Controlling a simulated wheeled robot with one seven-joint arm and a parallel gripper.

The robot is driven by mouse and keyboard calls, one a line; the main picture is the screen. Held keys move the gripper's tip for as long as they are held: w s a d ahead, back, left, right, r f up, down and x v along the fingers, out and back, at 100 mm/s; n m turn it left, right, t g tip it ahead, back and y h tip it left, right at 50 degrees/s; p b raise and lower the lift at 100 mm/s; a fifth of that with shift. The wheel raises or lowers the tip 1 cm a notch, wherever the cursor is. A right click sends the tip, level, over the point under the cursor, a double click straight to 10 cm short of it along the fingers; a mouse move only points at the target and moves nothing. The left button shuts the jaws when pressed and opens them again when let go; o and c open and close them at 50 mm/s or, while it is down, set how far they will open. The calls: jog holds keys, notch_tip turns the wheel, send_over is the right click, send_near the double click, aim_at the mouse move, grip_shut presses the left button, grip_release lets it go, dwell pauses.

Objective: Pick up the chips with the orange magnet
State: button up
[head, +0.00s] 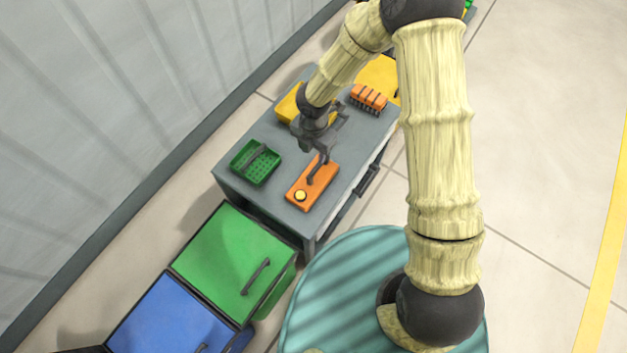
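The orange magnet (327,185) is a flat orange block with a dark handle and a round yellow button. It lies near the front edge of the grey cart top. My gripper (333,135) hangs just above and behind it, close to the far end of its handle. The fingers look spread apart, with nothing visible between them. I cannot tell whether a finger touches the handle. No chips can be made out in this view.
A green perforated basket (255,162) with a handle stands left on the grey cart (240,187). A yellow object (289,104) is partly behind my arm, and an orange comb-like tool (369,98) lies at the back right. Green (232,258) and blue (170,322) lidded bins stand below left.

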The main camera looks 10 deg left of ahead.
aim_at(313, 171)
notch_tip(313, 171, down, 10)
jog(key=shift+f+b, duration=0.1)
jog(key=shift+b, duration=0.8)
jog(key=shift+f, duration=0.1)
jog(key=shift+w+a+f+b, duration=0.1)
jog(key=shift+w+f+b, duration=0.05)
jog(key=shift+f, duration=1.15)
jog(key=shift+w+a+f+b, duration=0.1)
jog(key=shift+w+f+b, duration=0.05)
jog(key=shift+f, duration=1.15)
jog(key=shift+d, duration=0.1)
grip_shut()
